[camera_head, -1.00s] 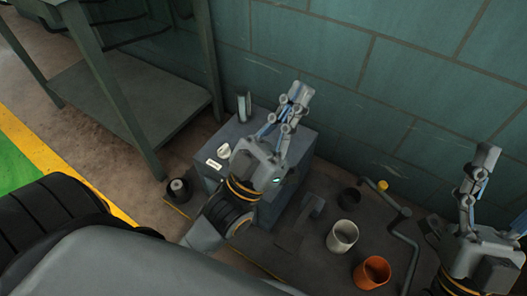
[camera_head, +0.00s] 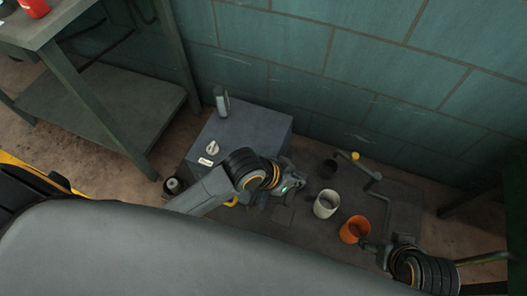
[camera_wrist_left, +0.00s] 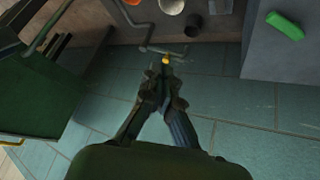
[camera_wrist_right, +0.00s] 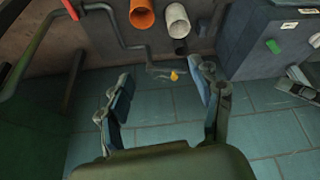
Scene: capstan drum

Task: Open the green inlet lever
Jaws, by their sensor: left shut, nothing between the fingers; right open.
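The green lever (camera_wrist_left: 285,25) is a short green bar on the side face of the grey box in the left wrist view. It also shows in the right wrist view (camera_wrist_right: 272,46). In the head view I cannot make it out; my left arm covers that side of the box. My left gripper (camera_wrist_left: 163,77) is shut and empty, apart from the lever, with its fingertips pointing towards the yellow-knobbed crank in its own view. My right gripper (camera_wrist_right: 167,75) is open and empty, well away from the lever; in the head view it is low at the right.
The grey box (camera_head: 255,125) carries a pale knob (camera_head: 212,147) and a silver upright piece (camera_head: 221,100). A white cup (camera_head: 326,204), an orange cup (camera_head: 355,230) and a crank with a yellow knob (camera_head: 355,156) stand to its right. The teal wall is behind; a table stands left.

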